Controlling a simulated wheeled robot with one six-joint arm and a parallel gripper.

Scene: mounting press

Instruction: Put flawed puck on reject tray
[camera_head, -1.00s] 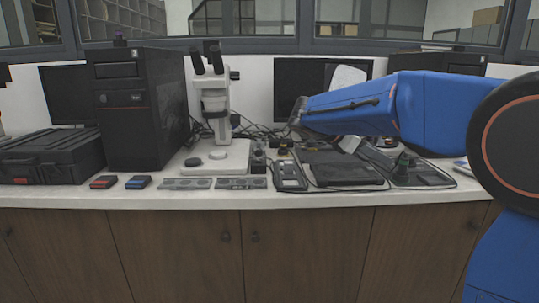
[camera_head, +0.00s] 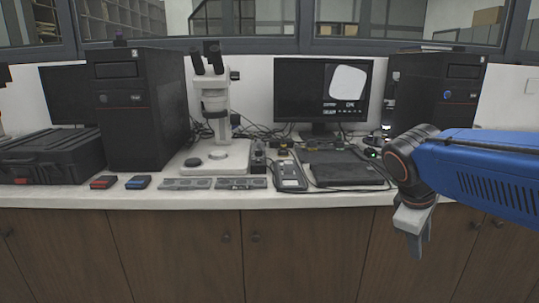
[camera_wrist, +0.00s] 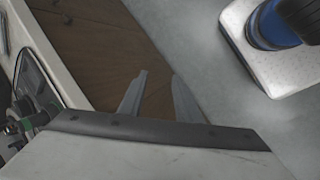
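My gripper (camera_head: 412,250) hangs at the right, in front of the bench's front edge. In the wrist view its two fingers (camera_wrist: 158,98) are apart with nothing between them. I cannot tell which puck is flawed. Two flat grey trays with round recesses, a left one (camera_head: 186,184) and a right one (camera_head: 241,183), lie along the front edge. I cannot tell which is the reject tray. My gripper is well right of them all.
A red-marked box (camera_head: 103,182) and a blue-marked box (camera_head: 138,182) lie left of the trays. The microscope (camera_head: 214,98) stands behind them. A handheld meter (camera_head: 290,175) and a closed dark laptop-like slab (camera_head: 347,174) lie right. A monitor (camera_head: 322,95) stands behind, with cables around.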

